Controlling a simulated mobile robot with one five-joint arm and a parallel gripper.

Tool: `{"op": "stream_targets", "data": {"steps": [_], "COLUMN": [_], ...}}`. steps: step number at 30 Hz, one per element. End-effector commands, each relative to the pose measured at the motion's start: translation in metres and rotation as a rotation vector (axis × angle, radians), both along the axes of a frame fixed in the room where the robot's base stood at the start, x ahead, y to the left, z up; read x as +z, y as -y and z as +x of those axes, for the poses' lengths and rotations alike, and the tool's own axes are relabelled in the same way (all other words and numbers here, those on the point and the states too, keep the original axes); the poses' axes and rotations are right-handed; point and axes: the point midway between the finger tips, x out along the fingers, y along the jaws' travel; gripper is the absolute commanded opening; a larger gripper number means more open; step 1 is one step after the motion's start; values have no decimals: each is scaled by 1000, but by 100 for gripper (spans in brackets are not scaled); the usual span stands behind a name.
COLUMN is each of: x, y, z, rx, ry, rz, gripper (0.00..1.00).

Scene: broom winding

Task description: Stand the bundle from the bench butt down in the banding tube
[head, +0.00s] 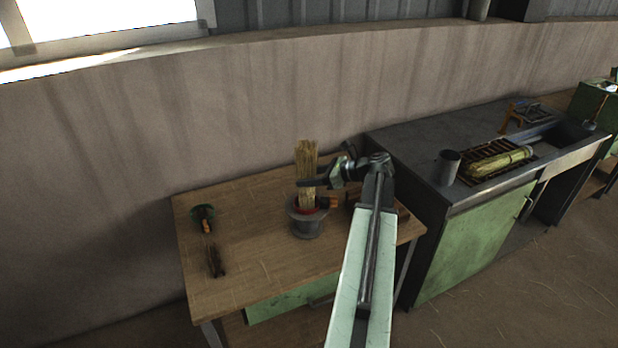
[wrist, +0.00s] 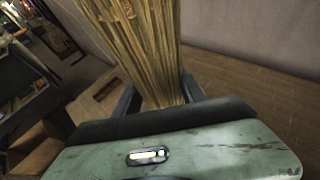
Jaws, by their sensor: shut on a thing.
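The straw bundle (head: 307,162) stands upright at the banding tube (head: 306,225), a grey flanged cylinder on the wooden bench. Its lower end meets the tube's mouth, where a red band shows; how deep the butt sits is hidden. My gripper (head: 309,183) reaches in from the right and is shut on the bundle just above the tube. In the wrist view the bundle (wrist: 150,50) rises between the two dark fingers (wrist: 160,102), leaning a little in the picture.
The wooden bench (head: 248,260) also bears a green-and-orange tool (head: 204,218) and a dark brush-like thing (head: 215,261) at left. On the right a dark counter (head: 410,140) holds a grey cup (head: 448,165) and a rack with another bundle (head: 500,162).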

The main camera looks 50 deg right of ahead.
Motion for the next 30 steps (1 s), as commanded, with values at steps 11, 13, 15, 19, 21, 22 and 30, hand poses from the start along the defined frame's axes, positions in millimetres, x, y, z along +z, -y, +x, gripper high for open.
{"op": "stream_targets", "data": {"steps": [11, 13, 15, 19, 21, 22, 30], "x": [0, 1, 5, 17, 22, 24, 32], "y": [0, 1, 3, 12, 17, 19, 29], "z": [0, -1, -6, -27, -39, -44, -67], "rx": [-1, -1, -2, -4, -4, -4, -2], "ry": [0, 0, 0, 0, 0, 0, 0], "rz": [0, 0, 0, 0, 0, 1, 0], "gripper": [74, 74, 74, 74, 74, 74, 74]}}
